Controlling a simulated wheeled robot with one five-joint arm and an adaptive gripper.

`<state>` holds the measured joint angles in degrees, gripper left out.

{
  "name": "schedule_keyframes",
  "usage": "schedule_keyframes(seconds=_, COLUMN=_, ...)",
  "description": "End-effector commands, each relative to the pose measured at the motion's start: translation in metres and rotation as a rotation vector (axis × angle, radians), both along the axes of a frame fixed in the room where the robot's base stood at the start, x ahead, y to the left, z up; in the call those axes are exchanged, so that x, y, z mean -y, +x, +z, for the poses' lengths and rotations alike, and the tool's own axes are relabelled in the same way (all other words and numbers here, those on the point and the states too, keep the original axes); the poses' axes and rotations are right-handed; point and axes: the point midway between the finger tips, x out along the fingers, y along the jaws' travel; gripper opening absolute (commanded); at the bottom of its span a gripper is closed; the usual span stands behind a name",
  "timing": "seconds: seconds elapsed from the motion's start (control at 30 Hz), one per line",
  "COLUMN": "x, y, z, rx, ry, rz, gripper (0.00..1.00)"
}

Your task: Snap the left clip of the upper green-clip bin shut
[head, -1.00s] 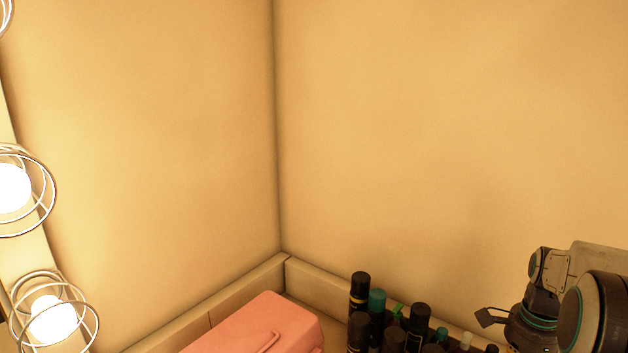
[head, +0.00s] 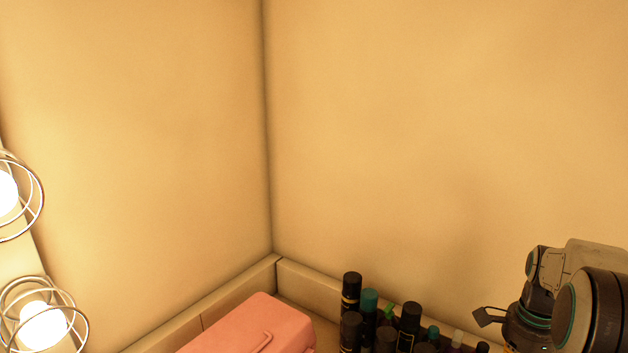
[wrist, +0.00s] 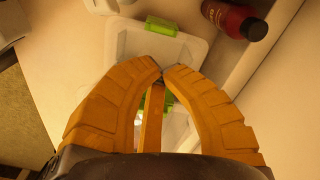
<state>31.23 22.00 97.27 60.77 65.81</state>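A white bin lid (wrist: 190,52) with green clips shows in the wrist view, just beyond my fingertips. One green clip (wrist: 161,26) is on its far edge. Another green piece (wrist: 140,105) shows partly between my fingers, mostly hidden by them. My gripper (wrist: 162,72) has two orange fingers with the tips together, and nothing is seen held between them. The tips overlap the lid in the picture; I cannot tell if they touch it. I cannot tell how the clips stand. The bin is not in the head view.
A dark red bottle (wrist: 236,18) lies beyond the bin, near a raised edge (wrist: 262,65). In the head view, a pink case (head: 262,325) and several dark bottles (head: 352,290) stand in the wall corner. Caged bulbs (head: 42,325) are at the left.

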Motion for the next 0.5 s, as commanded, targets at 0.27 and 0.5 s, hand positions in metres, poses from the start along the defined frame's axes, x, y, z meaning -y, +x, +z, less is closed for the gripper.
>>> schedule_keyframes(seconds=0.27, x=-0.003, y=0.002, z=0.021, rx=0.001, ry=0.0, rz=0.0, gripper=0.0)
schedule_keyframes(seconds=0.5, x=-0.005, y=0.004, z=0.038, rx=0.0, ry=0.0, rz=0.0, gripper=0.0)
